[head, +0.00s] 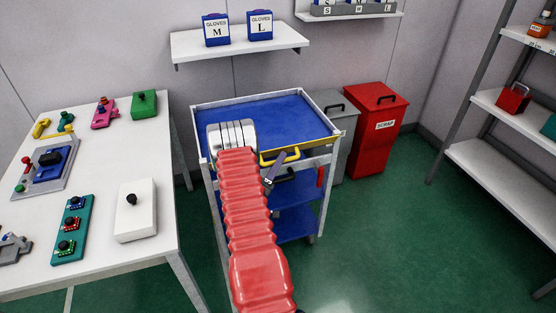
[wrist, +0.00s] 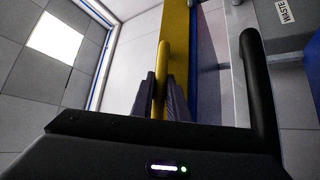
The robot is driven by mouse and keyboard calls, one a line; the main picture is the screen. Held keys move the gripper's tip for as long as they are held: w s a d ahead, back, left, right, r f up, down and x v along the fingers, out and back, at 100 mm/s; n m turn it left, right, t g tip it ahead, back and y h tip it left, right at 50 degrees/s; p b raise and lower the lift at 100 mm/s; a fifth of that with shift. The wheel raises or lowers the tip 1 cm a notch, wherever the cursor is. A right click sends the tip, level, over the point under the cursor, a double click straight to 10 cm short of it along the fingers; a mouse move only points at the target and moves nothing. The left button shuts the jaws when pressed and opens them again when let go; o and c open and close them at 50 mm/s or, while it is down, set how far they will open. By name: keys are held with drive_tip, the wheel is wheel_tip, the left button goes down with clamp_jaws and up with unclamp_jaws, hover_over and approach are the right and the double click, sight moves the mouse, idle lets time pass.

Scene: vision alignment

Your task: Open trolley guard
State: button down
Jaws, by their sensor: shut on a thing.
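The trolley (head: 282,122) has blue shelves in a pale metal frame and stands ahead of my arm. A yellow guard handle (head: 268,161) runs along the near right side of its top; in the wrist view it is a yellow bar (wrist: 163,62) in front of a wider yellow strip. My gripper (head: 274,172) is at this handle. In the wrist view the two dark fingers (wrist: 162,96) stand on either side of the bar, shut on it. My red-sleeved arm hides part of the trolley's front left.
A white table (head: 105,182) with coloured fixtures stands close on the left. A grey bin and a red scrap bin (head: 372,118) stand behind the trolley to the right. Shelving (head: 490,165) is at the far right. Green floor is clear at the front right.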

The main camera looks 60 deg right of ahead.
drive_tip(key=shift+s+f+m+g+h, duration=0.15)
drive_tip(key=shift+f+m+g+h, duration=0.2)
drive_tip(key=shift+m, duration=0.35)
drive_tip(key=shift+g, duration=0.25)
drive_tip(key=c, duration=2)
unclamp_jaws()
drive_tip(key=shift+r, duration=0.1)
drive_tip(key=shift+r, duration=0.1)
